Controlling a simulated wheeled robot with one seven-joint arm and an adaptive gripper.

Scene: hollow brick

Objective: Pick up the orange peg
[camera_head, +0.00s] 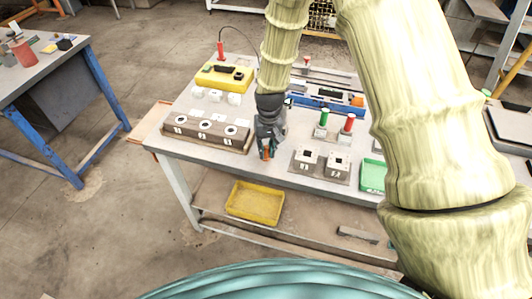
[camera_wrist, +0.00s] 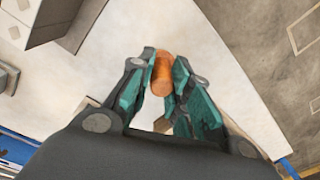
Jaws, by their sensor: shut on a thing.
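The orange peg (camera_wrist: 162,75) is between the two teal fingers of my gripper (camera_wrist: 160,88) in the wrist view, and the fingers are shut on it. In the head view, my gripper (camera_head: 267,150) is over the front edge of the table, between the block with round holes and the blocks with square holes. A bit of the orange peg (camera_head: 266,152) shows there between the fingers. Whether the peg touches the table top is hard to tell.
A long block with several round holes (camera_head: 206,132) is left of my gripper. Two square-holed blocks (camera_head: 338,163), a green tray (camera_head: 373,176), and green and red pegs (camera_head: 348,123) are to the right. A yellow box (camera_head: 225,77) stands behind. A yellow bin (camera_head: 254,203) sits on the lower shelf.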

